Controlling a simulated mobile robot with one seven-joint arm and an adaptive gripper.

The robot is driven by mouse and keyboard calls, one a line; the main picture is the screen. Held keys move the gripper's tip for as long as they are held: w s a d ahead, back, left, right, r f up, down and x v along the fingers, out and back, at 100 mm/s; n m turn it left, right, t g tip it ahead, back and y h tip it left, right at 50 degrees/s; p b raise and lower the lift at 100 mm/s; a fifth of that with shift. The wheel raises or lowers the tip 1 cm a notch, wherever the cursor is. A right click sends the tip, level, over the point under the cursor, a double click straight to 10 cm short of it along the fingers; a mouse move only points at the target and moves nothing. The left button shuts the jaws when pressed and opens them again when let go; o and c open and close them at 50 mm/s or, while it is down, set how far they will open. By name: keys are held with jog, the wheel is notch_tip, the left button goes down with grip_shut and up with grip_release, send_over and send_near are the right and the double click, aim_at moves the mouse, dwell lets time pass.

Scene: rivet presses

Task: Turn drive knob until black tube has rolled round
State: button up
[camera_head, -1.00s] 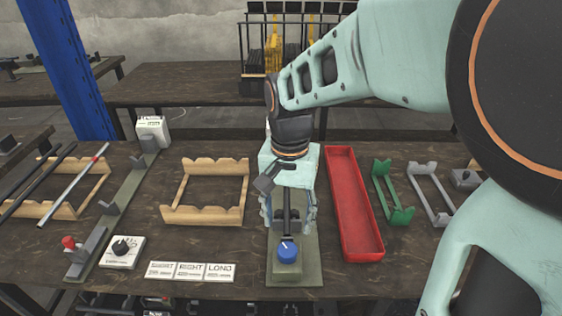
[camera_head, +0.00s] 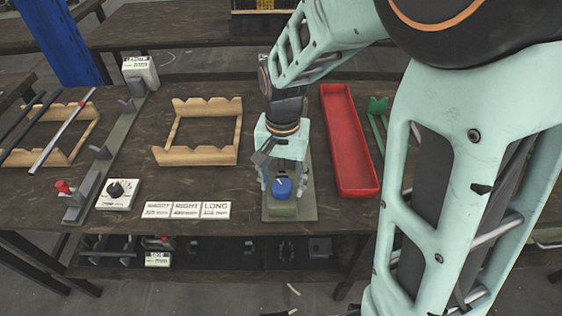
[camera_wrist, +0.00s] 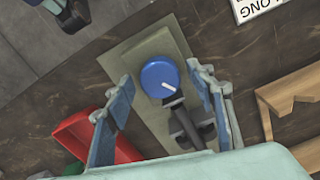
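The drive knob (camera_head: 281,187) is a round blue knob with a white pointer line, at the front end of a grey-green base plate (camera_head: 291,214). It also shows in the wrist view (camera_wrist: 160,78). My gripper (camera_head: 281,178) points down over it, open, with its two fingers (camera_wrist: 160,80) on either side of the knob. Gaps show between the knob and both fingers in the wrist view. Dark cylindrical parts (camera_wrist: 187,122) lie behind the knob; I cannot tell whether one is the black tube. Other black tubes (camera_head: 28,115) lie on a wooden rack at the left.
A long red tray (camera_head: 346,130) stands just right of the base plate. An empty wooden rack (camera_head: 200,155) and white label cards (camera_head: 187,210) lie to its left. A white box with a black dial (camera_head: 117,194) is further left. Bare table lies between them.

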jog(key=c, duration=1.1)
jog(key=shift+o, duration=0.2)
jog(key=n+p, duration=0.1)
jog(key=n, duration=0.2)
jog(key=shift+n, duration=0.4)
jog(key=shift+n+p, duration=0.3)
jog(key=shift+n, duration=1.5)
jog(key=o, duration=1.2)
jog(key=shift+c, duration=0.2)
jog(key=shift+r, duration=0.15)
